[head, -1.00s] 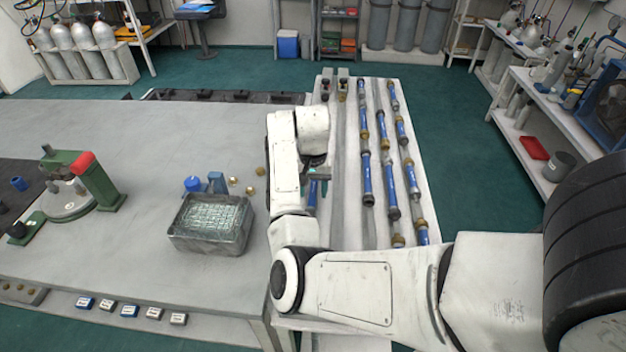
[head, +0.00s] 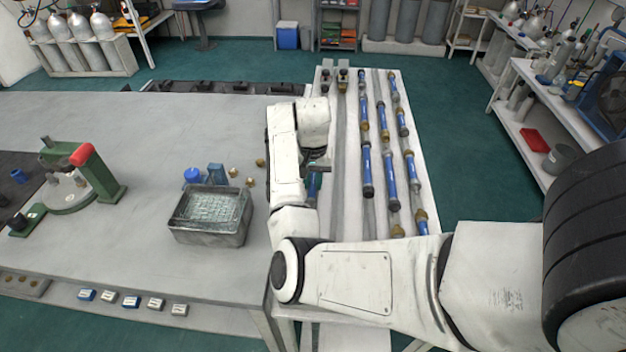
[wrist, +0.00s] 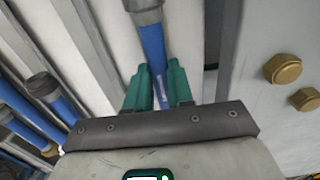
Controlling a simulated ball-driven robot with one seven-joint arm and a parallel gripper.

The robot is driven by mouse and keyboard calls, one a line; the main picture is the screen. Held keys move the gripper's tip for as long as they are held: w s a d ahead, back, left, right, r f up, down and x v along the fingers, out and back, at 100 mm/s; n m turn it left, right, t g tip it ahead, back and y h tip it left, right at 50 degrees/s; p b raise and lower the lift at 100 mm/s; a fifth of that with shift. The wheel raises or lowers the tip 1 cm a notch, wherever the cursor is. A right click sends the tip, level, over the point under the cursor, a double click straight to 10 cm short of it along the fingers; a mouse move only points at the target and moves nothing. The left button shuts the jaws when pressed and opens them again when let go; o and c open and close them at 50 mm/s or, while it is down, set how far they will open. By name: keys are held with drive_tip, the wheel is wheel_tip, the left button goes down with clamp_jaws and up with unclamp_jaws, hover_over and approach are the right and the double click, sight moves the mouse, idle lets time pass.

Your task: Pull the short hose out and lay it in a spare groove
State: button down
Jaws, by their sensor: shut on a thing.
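My gripper (head: 317,168) is over the left edge of the grooved white rack (head: 428,188). In the wrist view its green fingers (wrist: 158,88) are shut on a blue hose (wrist: 153,45) with a grey end fitting. The hose runs between the fingers; its lower part is hidden by the gripper. In the head view only a bit of this hose (head: 313,186) shows below the fingers. Several other blue hoses (head: 388,180) with dark and brass ends lie in the grooves to the right. A groove (head: 339,150) just right of my gripper looks bare along most of its length.
Two brass fittings (wrist: 283,69) also show in the wrist view. Dark and brass fittings (head: 342,78) stand at the rack's far end.

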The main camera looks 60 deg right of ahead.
drive_tip(key=shift+w+d, duration=0.1)
drive_tip(key=shift+d, duration=0.15)
drive_tip(key=shift+w+d, duration=0.1)
drive_tip(key=shift+d, duration=0.25)
drive_tip(key=shift+w+d, duration=0.25)
drive_tip(key=shift+d, duration=0.35)
drive_tip(key=shift+w+d, duration=0.1)
drive_tip(key=shift+d, duration=0.25)
drive_tip(key=shift+d+r, duration=0.1)
drive_tip(key=shift+r, duration=0.05)
wheel_tip(320, 180, up, 6)
drive_tip(key=p, duration=0.6)
idle(0.4)
